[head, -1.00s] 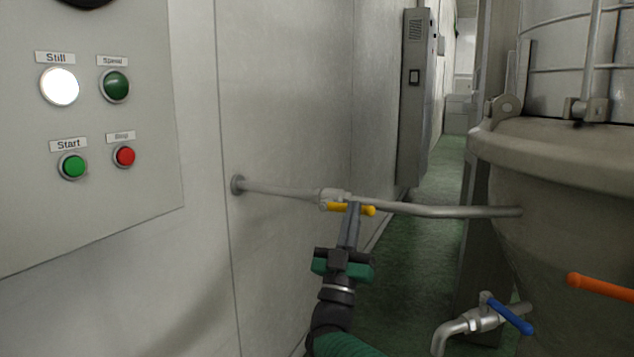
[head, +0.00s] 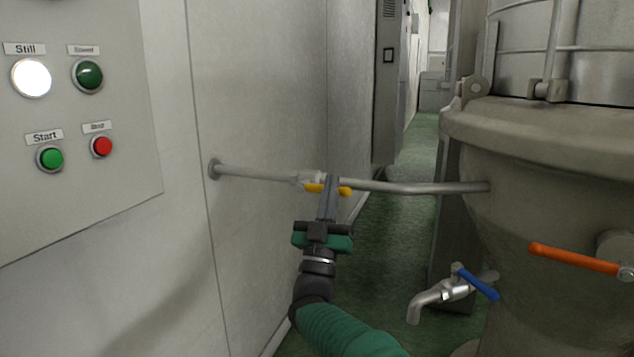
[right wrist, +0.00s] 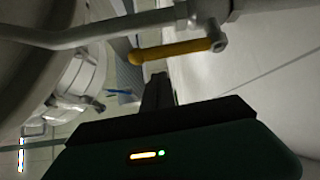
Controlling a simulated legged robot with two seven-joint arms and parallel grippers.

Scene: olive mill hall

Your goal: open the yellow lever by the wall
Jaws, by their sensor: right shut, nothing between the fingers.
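The yellow lever (head: 343,191) sits on a valve in the thin metal pipe (head: 415,188) that runs from the wall to the big vat. It lies roughly along the pipe, just below it. My right gripper (head: 331,182) is shut and empty, its fingers across the lever in the head view and hiding its middle. In the right wrist view the lever (right wrist: 172,49) is just beyond the tips of my fingers (right wrist: 157,80). I cannot tell whether they touch. My left gripper is not in view.
The grey vat (head: 560,145) stands on the right, with an orange lever (head: 575,260) and a tap with a blue lever (head: 476,283). A button panel (head: 75,200) is on the left wall. Green floor (head: 385,235) is free between wall and vat.

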